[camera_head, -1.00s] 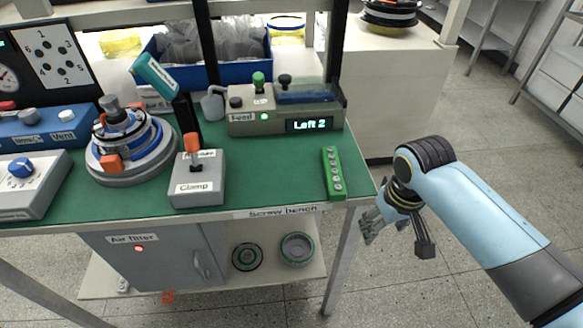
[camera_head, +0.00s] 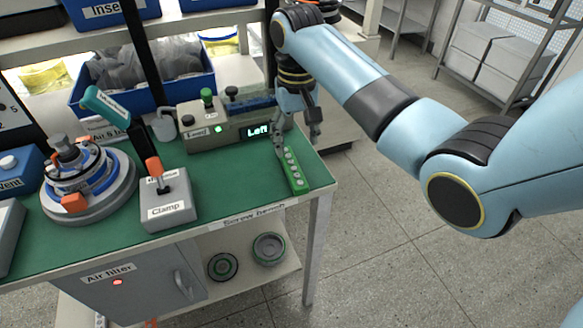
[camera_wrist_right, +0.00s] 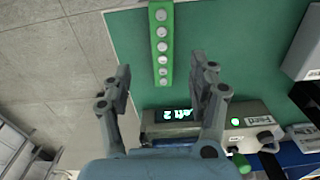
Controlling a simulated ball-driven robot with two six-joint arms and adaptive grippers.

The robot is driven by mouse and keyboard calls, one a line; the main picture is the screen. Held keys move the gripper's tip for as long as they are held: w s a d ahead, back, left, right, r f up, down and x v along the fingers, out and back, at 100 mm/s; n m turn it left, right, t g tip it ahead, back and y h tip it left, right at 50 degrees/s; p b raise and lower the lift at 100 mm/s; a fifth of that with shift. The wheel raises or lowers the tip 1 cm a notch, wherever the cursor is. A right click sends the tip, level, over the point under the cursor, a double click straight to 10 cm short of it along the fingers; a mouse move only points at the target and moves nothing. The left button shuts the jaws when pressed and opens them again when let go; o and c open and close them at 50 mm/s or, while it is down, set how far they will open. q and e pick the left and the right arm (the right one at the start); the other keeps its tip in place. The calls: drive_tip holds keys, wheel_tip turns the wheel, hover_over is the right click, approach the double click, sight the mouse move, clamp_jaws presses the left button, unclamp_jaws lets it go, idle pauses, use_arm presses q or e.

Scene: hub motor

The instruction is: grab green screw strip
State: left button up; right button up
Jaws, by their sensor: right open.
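The green screw strip (camera_head: 294,172) lies on the green bench top near its right edge, with a row of several silver screws along it. My right gripper (camera_head: 296,135) is above the far end of the strip, beside the feeder box. In the right wrist view the strip (camera_wrist_right: 161,45) shows beyond and between the open fingertips of the gripper (camera_wrist_right: 158,78). The fingers are apart and empty, and I see no contact with the strip. My left gripper is not in view.
The feeder box (camera_head: 200,138) with a lit display stands just behind the strip. The clamp box (camera_head: 167,205) and the round motor fixture (camera_head: 85,185) stand to the left. A blue bin (camera_head: 90,97) is at the back. The bench top between clamp and strip is clear.

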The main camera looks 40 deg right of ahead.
sight(293, 168)
wheel_tip(293, 168, down, 3)
drive_tip(key=shift+r, duration=0.1)
drive_tip(key=f, duration=0.6)
drive_tip(key=shift+w+a, duration=0.1)
drive_tip(key=shift+w, duration=0.2)
clamp_jaws()
drive_tip(key=shift+r, duration=0.1)
